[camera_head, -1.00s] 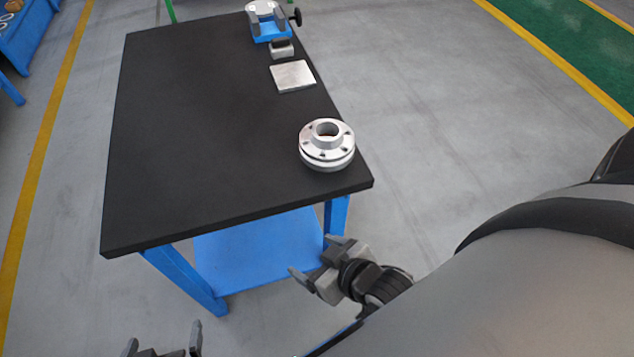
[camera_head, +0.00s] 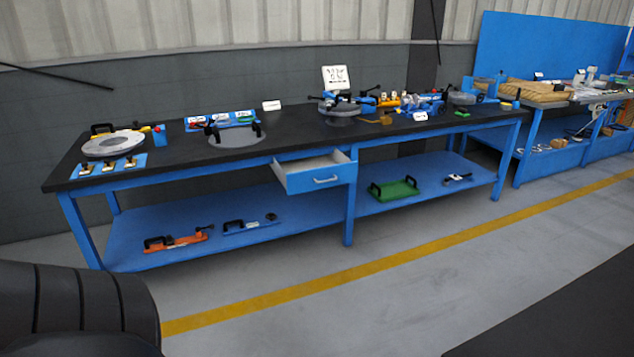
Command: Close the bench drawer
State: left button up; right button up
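The bench drawer (camera_head: 318,178) is a blue-fronted drawer under the black top of a long blue workbench (camera_head: 250,163). The inside that shows looks empty. Neither of my grippers is in view, so nothing of mine is near the drawer in this picture.
The bench top holds round plates, clamps and small tools. The lower shelf (camera_head: 290,232) holds an orange tool (camera_head: 178,240) and a green block (camera_head: 395,189). Another bench (camera_head: 575,150) stands at the right. The floor (camera_head: 400,290) before the bench is clear, crossed by a yellow line.

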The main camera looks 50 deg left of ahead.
aim_at(297, 176)
jog(key=u, duration=1.85)
jog(key=i, duration=2.9)
jog(key=u, duration=2.7)
jog(key=k, duration=1)
jog(key=z, duration=2.25)
